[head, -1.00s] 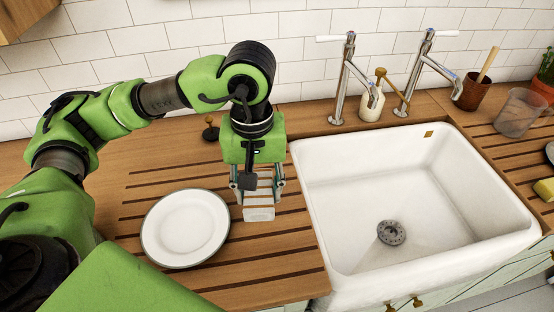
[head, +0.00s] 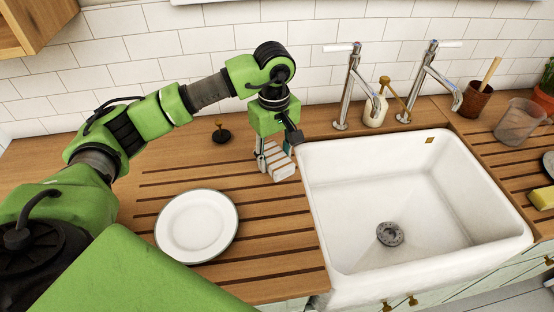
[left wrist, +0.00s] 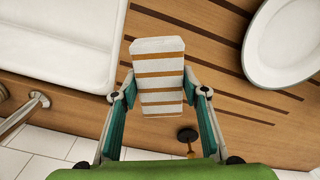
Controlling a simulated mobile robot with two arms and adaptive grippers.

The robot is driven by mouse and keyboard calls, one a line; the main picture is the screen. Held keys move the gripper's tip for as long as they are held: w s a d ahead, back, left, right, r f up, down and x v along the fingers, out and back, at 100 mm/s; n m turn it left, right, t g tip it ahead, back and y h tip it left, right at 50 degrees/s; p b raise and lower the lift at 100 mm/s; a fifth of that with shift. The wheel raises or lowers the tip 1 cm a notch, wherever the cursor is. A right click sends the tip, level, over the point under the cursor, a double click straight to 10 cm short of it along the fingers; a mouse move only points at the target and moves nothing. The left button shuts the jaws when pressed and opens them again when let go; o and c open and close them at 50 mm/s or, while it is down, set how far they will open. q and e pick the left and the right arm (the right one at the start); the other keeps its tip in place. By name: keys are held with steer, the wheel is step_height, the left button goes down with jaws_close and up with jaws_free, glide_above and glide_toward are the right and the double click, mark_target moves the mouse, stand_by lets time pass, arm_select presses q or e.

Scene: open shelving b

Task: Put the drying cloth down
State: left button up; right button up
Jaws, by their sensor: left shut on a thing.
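The drying cloth (head: 283,171) is a folded white block with orange-brown stripes. In the head view it is in my left gripper (head: 276,161), just left of the sink's back left corner. In the left wrist view the cloth (left wrist: 158,78) shows between the two fingers of the left gripper (left wrist: 157,92), which is shut on it. The cloth is over or at the wooden worktop (head: 165,170); I cannot tell whether it touches the wood. My right gripper is not in view.
A white plate (head: 197,225) lies on the grooved worktop, front left of the cloth. The white sink (head: 316,205) is close on the right, with two taps (head: 352,85) behind it. A dark stopper (head: 221,134) stands at the back. Bare wood lies between plate and cloth.

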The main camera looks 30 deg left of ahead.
mark_target(277, 164)
arm_select(q)
steer(key=shift+w+a+f, duration=0.15)
steer(key=shift+w+f, duration=0.75)
steer(key=shift+f, duration=0.15)
step_height(277, 164, down, 3)
steer(key=shift+r+p, duration=0.1)
steer(key=shift+p, duration=1.1)
steer(key=shift+f, duration=0.25)
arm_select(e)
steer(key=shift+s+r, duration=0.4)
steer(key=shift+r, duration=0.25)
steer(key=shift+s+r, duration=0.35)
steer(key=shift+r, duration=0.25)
arm_select(q)
steer(key=shift+f, duration=0.1)
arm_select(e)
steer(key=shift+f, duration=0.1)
arm_select(q)
steer(key=shift+f+b, duration=0.15)
steer(key=shift+b, duration=0.2)
steer(key=o, duration=1.1)
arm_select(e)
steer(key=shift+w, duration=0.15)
